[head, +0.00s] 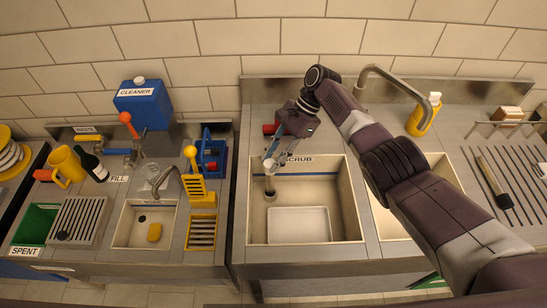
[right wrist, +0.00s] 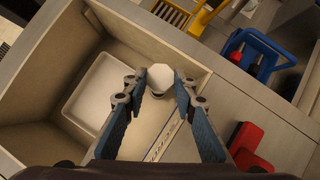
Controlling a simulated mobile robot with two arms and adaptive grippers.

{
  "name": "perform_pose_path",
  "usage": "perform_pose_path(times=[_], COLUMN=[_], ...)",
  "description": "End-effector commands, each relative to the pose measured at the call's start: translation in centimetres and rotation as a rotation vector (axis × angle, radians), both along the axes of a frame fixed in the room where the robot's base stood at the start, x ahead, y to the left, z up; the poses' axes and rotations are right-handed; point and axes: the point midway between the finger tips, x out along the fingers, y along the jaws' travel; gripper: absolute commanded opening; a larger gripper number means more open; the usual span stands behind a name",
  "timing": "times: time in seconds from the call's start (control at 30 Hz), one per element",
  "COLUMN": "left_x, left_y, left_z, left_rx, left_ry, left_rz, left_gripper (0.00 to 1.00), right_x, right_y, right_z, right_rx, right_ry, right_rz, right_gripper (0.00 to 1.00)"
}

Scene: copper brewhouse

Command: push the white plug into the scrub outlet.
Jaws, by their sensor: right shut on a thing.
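My right gripper (head: 273,157) reaches down over the back left corner of the scrub basin (head: 352,205). It is shut on the white plug (head: 269,165), which shows as a pale faceted top (right wrist: 160,75) between the two blue fingertips in the right wrist view. The plug is over the basin's left back part. A dark spot (head: 270,194) on the basin floor lies below the plug; I cannot tell how much of the outlet shows there. My left gripper is not in view.
A white tray (head: 299,225) lies in the front of the scrub basin. A red object (right wrist: 250,146) stands on the rim near the gripper. A blue caddy (head: 211,152) stands to the left. A curved tap (head: 390,75) rises behind my right arm.

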Motion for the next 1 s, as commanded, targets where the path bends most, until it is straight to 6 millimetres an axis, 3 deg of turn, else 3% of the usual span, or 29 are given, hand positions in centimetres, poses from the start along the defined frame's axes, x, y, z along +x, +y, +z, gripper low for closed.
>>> perform_pose_path(times=[0.57, 0.6, 0.7, 0.77, 1.0], left_x=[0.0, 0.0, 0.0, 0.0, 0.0], left_y=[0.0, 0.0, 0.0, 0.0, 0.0], left_z=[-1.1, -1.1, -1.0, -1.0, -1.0], left_rx=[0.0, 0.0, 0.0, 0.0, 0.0], left_ry=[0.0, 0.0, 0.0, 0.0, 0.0], left_rz=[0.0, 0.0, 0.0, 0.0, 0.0], left_gripper=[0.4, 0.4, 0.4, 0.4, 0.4], right_x=[0.0, 0.0, 0.0, 0.0, 0.0], right_y=[0.0, 0.0, 0.0, 0.0, 0.0], right_z=[-1.4, -1.3, -1.3, -1.3, -1.3], right_rx=[0.0, 0.001, 0.001, 0.0, 0.0], right_ry=[0.0, -0.001, -0.001, 0.0, 0.0], right_rz=[0.0, 0.0, 0.0, 0.001, 0.0], right_gripper=[0.0, 0.28, 0.39, 0.45, 0.46])
